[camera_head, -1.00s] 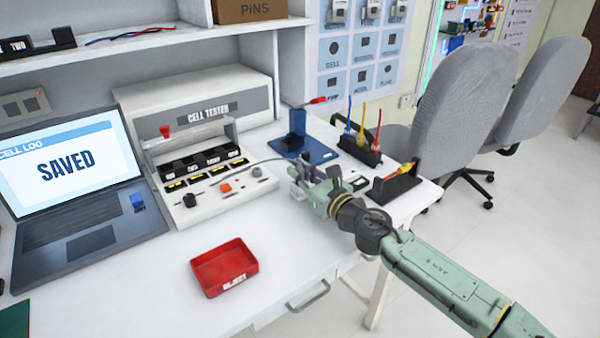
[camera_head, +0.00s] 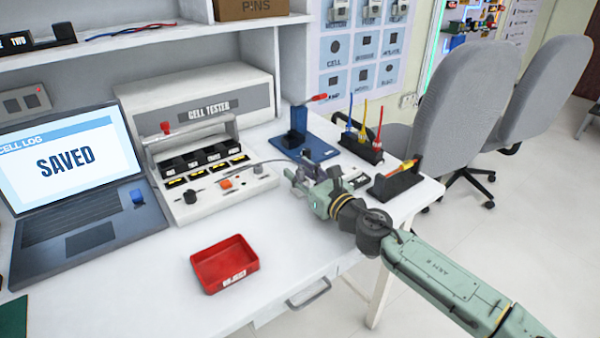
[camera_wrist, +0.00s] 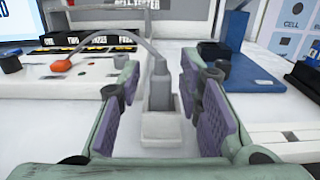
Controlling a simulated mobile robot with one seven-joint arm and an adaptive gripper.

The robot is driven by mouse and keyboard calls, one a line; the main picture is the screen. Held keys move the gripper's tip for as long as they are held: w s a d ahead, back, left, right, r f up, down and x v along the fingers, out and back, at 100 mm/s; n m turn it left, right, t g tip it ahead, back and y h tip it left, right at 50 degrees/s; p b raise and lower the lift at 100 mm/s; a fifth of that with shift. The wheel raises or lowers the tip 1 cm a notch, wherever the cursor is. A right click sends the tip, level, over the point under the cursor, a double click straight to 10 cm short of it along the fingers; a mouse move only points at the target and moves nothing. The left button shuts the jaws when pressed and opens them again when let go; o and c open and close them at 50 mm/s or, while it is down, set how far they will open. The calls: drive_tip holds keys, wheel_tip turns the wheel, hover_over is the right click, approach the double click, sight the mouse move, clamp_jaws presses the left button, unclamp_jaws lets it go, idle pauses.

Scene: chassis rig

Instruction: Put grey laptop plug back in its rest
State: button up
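The grey plug (camera_wrist: 160,88) stands upright on a small pale block (camera_wrist: 162,127), which looks like its rest, in the wrist view. How deep it sits cannot be told. A grey cable (camera_wrist: 128,38) arches from its top to the left, toward the tester. My gripper (camera_wrist: 160,62) is open, its purple-padded fingers on either side of the plug with gaps showing on both sides. In the head view my gripper (camera_head: 303,176) is low over the table, right of the tester, and largely hides the plug. The laptop (camera_head: 78,195) stands open at left, its screen reading SAVED.
The cell tester (camera_head: 210,107) with an orange knob-like part (camera_head: 226,184) is left of my gripper. A blue stand (camera_head: 318,150) is behind it. A black holder (camera_head: 395,185) with a screwdriver is at right. A red tray (camera_head: 225,265) sits in front; table around it is clear.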

drive_tip(key=shift+d, duration=0.2)
drive_tip(key=v, duration=1.1)
drive_tip(key=shift+s+d+f, duration=0.1)
drive_tip(key=shift+s+d, duration=0.1)
drive_tip(key=shift+s, duration=0.15)
